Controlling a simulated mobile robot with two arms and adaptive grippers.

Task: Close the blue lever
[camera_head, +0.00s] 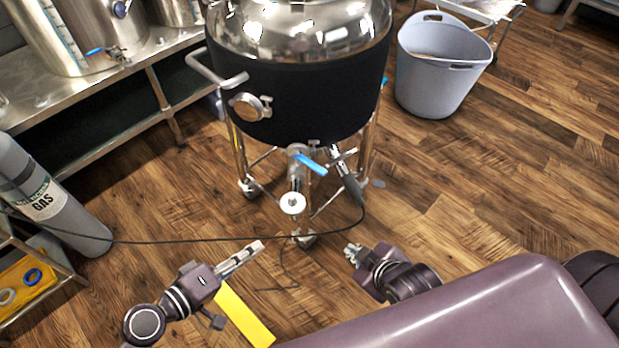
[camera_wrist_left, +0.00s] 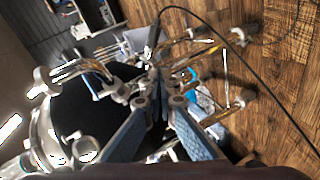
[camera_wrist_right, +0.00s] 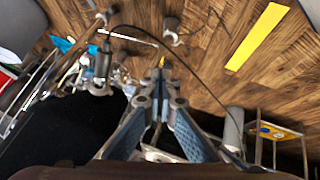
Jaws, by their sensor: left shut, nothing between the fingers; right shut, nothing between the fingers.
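The blue lever (camera_head: 310,164) sits on the metal valve under the black-sided kettle (camera_head: 300,100). It slants down to the right across the outlet pipe (camera_head: 297,180). My left gripper (camera_head: 258,246) is shut and empty, in front of the valve and lower left of the lever. My right gripper (camera_head: 350,249) is shut and empty, lower right of the lever. Neither touches it. The shut fingers also show in the left wrist view (camera_wrist_left: 160,72) and the right wrist view (camera_wrist_right: 160,76). I cannot surely identify the lever in either wrist view.
The kettle's metal legs (camera_head: 239,160) stand around the valve. A black cable (camera_head: 190,241) crosses in front. A gas cylinder (camera_head: 45,200) stands at left and a grey bucket (camera_head: 440,75) at upper right. Another blue-handled tap (camera_head: 97,51) is on the bench vessel. Floor between the grippers is mostly clear.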

